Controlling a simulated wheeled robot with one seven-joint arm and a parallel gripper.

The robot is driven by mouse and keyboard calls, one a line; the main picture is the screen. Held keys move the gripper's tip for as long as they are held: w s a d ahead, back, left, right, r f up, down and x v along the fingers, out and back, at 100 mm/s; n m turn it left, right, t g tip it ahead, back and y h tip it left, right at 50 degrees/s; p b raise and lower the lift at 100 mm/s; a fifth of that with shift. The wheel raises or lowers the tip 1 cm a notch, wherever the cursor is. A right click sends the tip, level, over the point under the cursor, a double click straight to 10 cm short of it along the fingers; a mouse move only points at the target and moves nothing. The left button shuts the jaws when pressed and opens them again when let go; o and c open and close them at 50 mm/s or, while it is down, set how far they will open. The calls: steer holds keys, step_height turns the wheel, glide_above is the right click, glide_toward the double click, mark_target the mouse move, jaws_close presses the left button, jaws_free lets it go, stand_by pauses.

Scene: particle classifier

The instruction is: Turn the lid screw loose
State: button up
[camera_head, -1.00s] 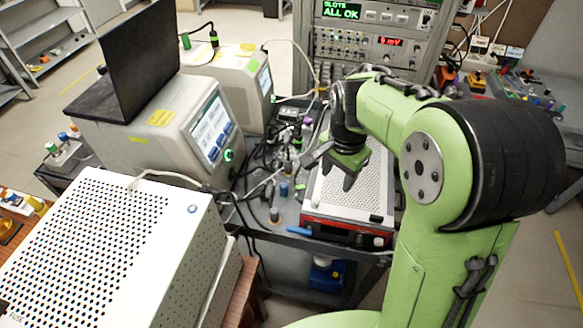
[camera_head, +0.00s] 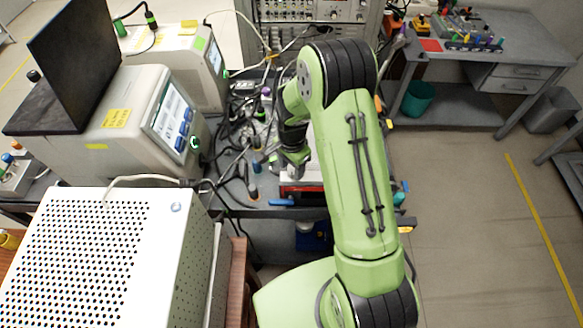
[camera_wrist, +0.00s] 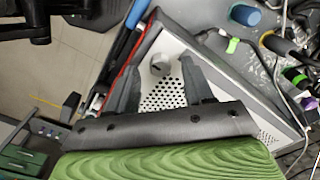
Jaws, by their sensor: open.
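The lid screw is a small grey round knob (camera_wrist: 160,63) near the corner of a white perforated lid (camera_wrist: 168,92) in the wrist view. The lid belongs to a box with a red front edge. My gripper (camera_wrist: 160,66) is open, with one dark finger on each side of the knob in this view. I see a gap on both sides, and cannot tell how high the fingertips are above the lid. In the head view, my gripper (camera_head: 293,165) is over the box (camera_head: 300,189), and my arm hides most of the lid and the screw.
A large white perforated case (camera_head: 90,250) stands at front left. A grey instrument with a screen (camera_head: 140,120) carries a black laptop (camera_head: 75,65). Cables and small coloured-capped tools (camera_head: 253,190) crowd the bench left of the box. Open floor (camera_head: 470,220) lies to the right.

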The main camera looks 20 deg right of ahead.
steer(key=shift+f, duration=0.65)
jaws_close()
